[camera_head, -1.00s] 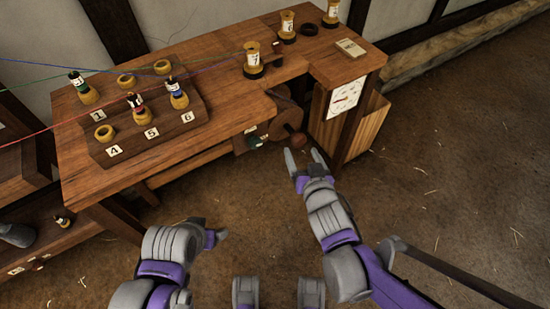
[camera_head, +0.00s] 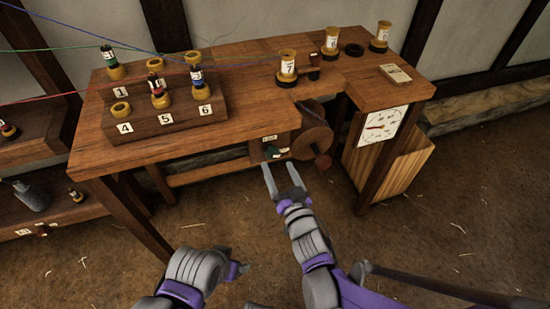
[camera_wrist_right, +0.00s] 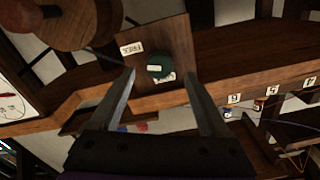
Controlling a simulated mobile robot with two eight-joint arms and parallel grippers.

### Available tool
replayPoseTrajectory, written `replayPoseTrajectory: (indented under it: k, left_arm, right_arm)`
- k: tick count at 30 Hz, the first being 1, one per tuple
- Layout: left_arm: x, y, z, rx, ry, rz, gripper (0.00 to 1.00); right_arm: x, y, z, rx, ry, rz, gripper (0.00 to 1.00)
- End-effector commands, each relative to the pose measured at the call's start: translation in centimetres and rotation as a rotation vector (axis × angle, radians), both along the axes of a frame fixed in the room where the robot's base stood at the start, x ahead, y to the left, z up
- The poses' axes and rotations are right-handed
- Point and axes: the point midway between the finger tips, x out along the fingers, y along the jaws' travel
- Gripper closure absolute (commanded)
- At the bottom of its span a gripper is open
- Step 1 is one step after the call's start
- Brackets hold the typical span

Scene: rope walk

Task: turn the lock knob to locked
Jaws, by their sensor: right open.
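The green lock knob (camera_head: 271,152) sits on a small wooden plate (camera_head: 285,140) under the bench top. In the right wrist view the round green knob (camera_wrist_right: 157,67) carries a pale mark. A label reading FREE (camera_wrist_right: 131,47) is at its upper left; a second label (camera_wrist_right: 166,77) is partly hidden by the knob. My right gripper (camera_head: 280,168) is open and empty, just in front of and below the knob. In the wrist view the knob appears between its fingers, with no contact visible. My left gripper (camera_head: 238,269) is low in the head view, away from the bench; its jaws are unclear.
A wooden wheel (camera_head: 316,138) with a reddish ball handle (camera_head: 323,161) is just right of the plate. A dial (camera_head: 382,126) and a slatted wooden bin (camera_head: 405,160) stand further right. The bench (camera_head: 240,105) holds several spools. The floor in front is open.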

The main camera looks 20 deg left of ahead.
Motion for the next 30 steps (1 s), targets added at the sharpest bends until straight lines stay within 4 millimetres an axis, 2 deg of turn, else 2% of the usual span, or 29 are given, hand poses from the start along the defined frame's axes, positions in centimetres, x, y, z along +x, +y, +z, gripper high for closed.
replayPoseTrajectory:
  k: [3,9,20,30]
  left_arm:
    - [0.0,0.0,0.0,0.0,0.0,0.0,0.19]
    - [0.0,0.0,-0.1,0.0,0.0,0.0,0.19]
    - [0.0,0.0,-0.1,0.0,0.0,0.0,0.19]
    - [0.0,0.0,-0.1,0.0,0.0,0.0,0.19]
  right_arm:
    - [1.7,1.2,0.0,0.0,0.0,0.0,0.2]
    - [3.4,2.4,0.0,0.0,0.0,0.0,0.2]
    - [3.8,2.6,0.0,0.0,0.0,0.0,0.22]
    - [3.8,2.5,0.0,0.0,0.0,0.0,0.83]
